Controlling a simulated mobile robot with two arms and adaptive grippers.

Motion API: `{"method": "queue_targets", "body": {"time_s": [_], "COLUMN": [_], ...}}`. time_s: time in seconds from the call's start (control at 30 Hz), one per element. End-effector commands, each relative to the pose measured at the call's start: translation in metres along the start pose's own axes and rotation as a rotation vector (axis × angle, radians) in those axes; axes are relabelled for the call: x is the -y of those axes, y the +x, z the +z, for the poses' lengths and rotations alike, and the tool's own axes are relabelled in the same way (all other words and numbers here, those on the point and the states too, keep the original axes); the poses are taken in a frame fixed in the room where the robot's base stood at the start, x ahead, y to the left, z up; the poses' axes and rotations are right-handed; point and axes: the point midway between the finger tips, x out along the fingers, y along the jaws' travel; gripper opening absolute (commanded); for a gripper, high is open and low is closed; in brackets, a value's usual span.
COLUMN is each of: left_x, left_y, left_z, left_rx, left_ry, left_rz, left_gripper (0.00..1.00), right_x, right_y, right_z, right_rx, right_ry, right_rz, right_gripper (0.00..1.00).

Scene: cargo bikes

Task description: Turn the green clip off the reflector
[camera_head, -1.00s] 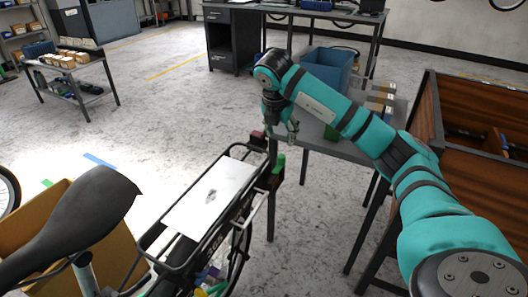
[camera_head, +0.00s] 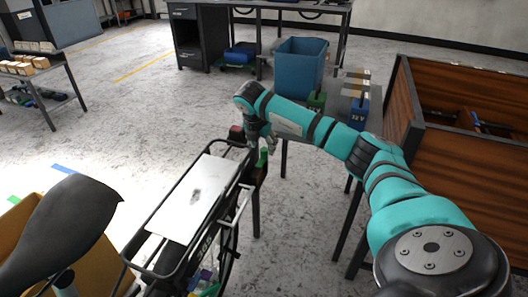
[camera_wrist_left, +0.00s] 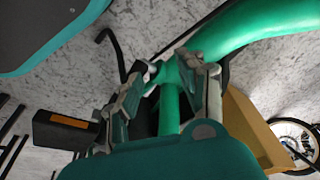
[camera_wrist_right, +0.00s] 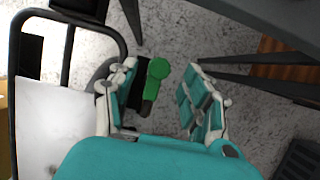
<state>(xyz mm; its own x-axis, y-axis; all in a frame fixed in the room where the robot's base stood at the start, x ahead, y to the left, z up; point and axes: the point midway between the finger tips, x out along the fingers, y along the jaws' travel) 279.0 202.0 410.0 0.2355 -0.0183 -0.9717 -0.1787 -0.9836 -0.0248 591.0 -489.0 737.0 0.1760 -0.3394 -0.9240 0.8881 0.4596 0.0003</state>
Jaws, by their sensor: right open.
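The green clip (camera_head: 262,158) sits at the rear end of the bike's rack (camera_head: 205,262). In the right wrist view the clip (camera_wrist_right: 157,70) has a round green head and lies between the spread fingers, closer to the left one. A small dark red block (camera_head: 237,132), perhaps the reflector, shows beside the gripper; its join with the clip is unclear. My right gripper (camera_head: 264,146) is open, pointing down around the clip. My left gripper (camera_wrist_left: 172,75) shows only in its wrist view, with its fingers on both sides of a green tube; whether they touch it is unclear.
A white plate (camera_head: 193,195) lies on the rack, behind the black saddle (camera_head: 65,225). A grey table with a blue bin (camera_head: 300,68) and a green and a blue box stands beyond my right arm. A wooden crate (camera_head: 470,165) is at the right.

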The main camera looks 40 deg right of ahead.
Motion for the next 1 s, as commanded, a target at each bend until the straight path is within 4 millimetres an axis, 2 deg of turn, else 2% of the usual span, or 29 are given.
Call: {"method": "queue_targets", "body": {"time_s": [0.03,0.2,0.6,1.0], "left_x": [0.0,0.001,0.001,0.001], "left_y": [-0.003,-0.012,-0.017,-0.017], "left_z": [-0.002,-0.006,-0.008,-0.008], "left_rx": [-0.003,-0.008,-0.01,-0.011], "left_ry": [0.0,-0.001,-0.002,-0.001], "left_rz": [-0.001,-0.002,-0.002,-0.001], "left_gripper": [0.4,0.4,0.4,0.4], "right_x": [0.001,0.0,0.0,0.0], "right_y": [0.011,0.031,0.038,0.038], "right_z": [-0.001,0.0,0.0,0.0], "right_rx": [-0.001,-0.001,0.0,0.0], "right_ry": [-0.001,0.001,-0.001,-0.001], "right_rz": [-0.003,-0.001,0.0,0.0], "right_gripper": [0.49,0.49,0.49,0.0]}}
